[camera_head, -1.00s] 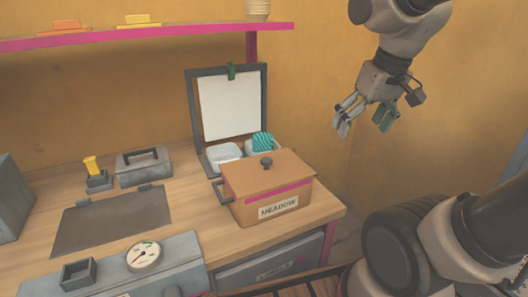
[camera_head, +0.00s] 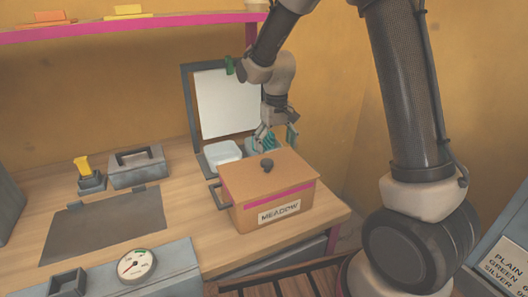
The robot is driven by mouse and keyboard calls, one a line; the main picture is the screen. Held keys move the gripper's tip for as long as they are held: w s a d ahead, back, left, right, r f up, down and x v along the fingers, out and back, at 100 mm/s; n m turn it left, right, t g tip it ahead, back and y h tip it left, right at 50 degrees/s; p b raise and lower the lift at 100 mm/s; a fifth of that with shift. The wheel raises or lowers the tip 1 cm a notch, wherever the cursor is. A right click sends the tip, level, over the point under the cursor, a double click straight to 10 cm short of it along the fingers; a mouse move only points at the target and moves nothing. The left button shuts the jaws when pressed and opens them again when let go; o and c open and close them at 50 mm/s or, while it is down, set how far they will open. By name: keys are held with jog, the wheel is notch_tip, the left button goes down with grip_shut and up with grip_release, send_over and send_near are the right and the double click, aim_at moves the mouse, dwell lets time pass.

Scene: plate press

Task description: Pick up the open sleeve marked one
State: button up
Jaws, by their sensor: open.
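I cannot make out any sleeve marked one; no such marking is readable. A teal striped item sits by the back right of the MEADOW box, now largely hidden behind my gripper. My gripper (camera_head: 277,141) is open and points down over that spot, just behind the box. Whether it touches the striped item cannot be told. A white tray (camera_head: 221,154) stands just left of it, in front of a dark-framed white panel (camera_head: 227,105).
A brown lidded box labelled MEADOW (camera_head: 268,190) stands close in front of my gripper. A grey toolbox (camera_head: 137,167), a yellow-handled stamp (camera_head: 88,174), a dark mat (camera_head: 104,224) and a dial gauge (camera_head: 137,264) lie left. A pink-edged shelf (camera_head: 110,31) hangs above.

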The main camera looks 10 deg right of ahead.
jog(key=f, duration=0.5)
jog(key=shift+w+a, duration=0.1)
jog(key=shift+w, duration=0.1)
jog(key=c, duration=1.1)
